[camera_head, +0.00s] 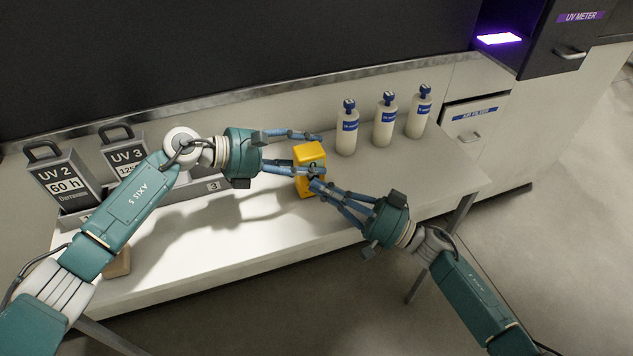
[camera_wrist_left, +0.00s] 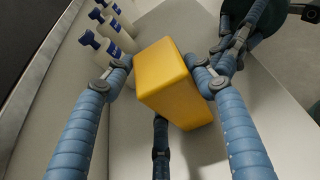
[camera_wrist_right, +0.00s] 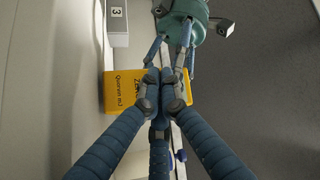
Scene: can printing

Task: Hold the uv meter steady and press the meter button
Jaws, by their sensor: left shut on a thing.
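The yellow UV meter (camera_head: 309,153) stands upright on the table in the head view. My left gripper (camera_head: 316,155) is shut on it, fingers on opposite sides. In the left wrist view the meter (camera_wrist_left: 170,75) sits between the fingers (camera_wrist_left: 158,66). My right gripper (camera_head: 317,178) has its fingers shut together, tips at the meter's front face. In the right wrist view the closed fingertips (camera_wrist_right: 160,86) cover part of the labelled face of the meter (camera_wrist_right: 119,92). The button is hidden, and I cannot tell whether the tips touch it.
Three white bottles with blue caps (camera_head: 384,121) stand right of the meter. UV 2 (camera_head: 62,182) and UV 3 (camera_head: 124,153) units stand at the left in a numbered rack (camera_head: 187,188). The table's (camera_head: 255,229) front middle is clear. A glowing UV machine (camera_head: 560,45) is far right.

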